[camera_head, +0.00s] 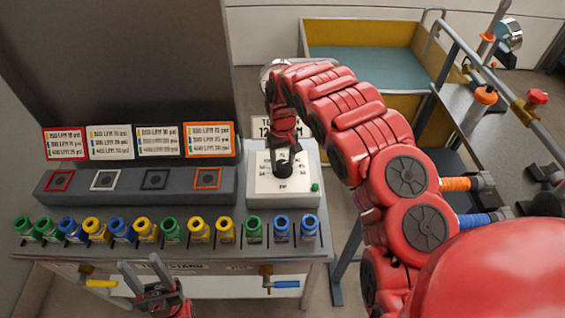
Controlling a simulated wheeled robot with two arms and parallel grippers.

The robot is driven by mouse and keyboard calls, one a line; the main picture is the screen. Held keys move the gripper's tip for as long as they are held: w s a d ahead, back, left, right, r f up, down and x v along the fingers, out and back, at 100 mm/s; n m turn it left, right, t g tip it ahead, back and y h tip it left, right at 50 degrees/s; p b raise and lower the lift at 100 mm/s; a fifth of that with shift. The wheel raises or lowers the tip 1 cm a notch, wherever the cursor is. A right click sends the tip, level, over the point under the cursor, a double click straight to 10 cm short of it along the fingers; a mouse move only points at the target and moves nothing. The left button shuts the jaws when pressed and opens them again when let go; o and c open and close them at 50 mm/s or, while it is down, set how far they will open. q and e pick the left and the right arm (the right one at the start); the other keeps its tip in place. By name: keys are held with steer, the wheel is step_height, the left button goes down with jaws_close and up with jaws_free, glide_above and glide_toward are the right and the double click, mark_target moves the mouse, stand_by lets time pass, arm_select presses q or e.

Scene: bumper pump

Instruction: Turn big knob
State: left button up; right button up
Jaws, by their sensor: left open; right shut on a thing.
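The big knob (287,171) is black and sits on a white dial plate (268,185) with dark markings, on top of a grey box at the right end of the bench. My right gripper (285,155) reaches down from above and is shut on the knob, hiding part of it. My red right arm curves across the right half of the view. My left gripper (147,272) is open and empty at the bottom, in front of the bench edge and away from the knob.
A row of several blue, green and yellow fittings (173,232) lines the bench front. Behind it is a grey panel (130,186) with square frames and label cards (110,141). A yellow valve handle (101,284) and a blue one (286,284) hang below the edge.

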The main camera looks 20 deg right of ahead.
steer(key=shift+w+r+m, duration=0.1)
steer(key=shift+m, duration=1.1)
steer(key=o, duration=1.4)
steer(key=shift+c, duration=0.2)
step_height(320, 180, up, 10)
steer(key=f+p, duration=0.1)
steer(key=p, duration=0.8)
step_height(320, 180, up, 8)
steer(key=p, duration=0.4)
glide_above(283, 164)
steer(key=shift+w+r, duration=0.1)
steer(key=shift+w, duration=0.05)
